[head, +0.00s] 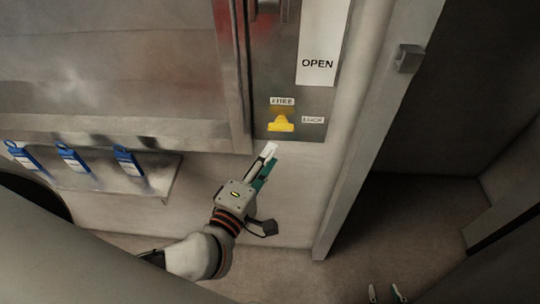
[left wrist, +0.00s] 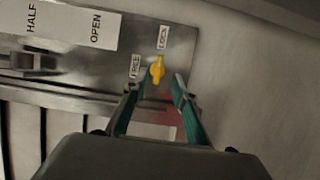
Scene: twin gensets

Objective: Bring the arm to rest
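My left gripper (head: 268,152) is just below the yellow knob (head: 281,124) in the head view, with a visible gap between fingertips and knob. In the left wrist view its two green-sided fingers (left wrist: 153,92) stand apart with nothing between the pads. The yellow knob (left wrist: 157,70) shows beyond the tips there. Labels FREE (head: 282,101) and LOCK (head: 313,120) sit above and right of the knob; I cannot tell which it points to. Only the fingertips of my right gripper (head: 385,293) show at the bottom edge, apart and empty.
A metal panel carries an OPEN label (head: 317,63). Blue tags (head: 73,158) hang along a ledge (head: 150,184) at left. A door post (head: 375,140) with a small block (head: 408,58) stands right, beside a dark opening. Floor (head: 290,275) is clear below.

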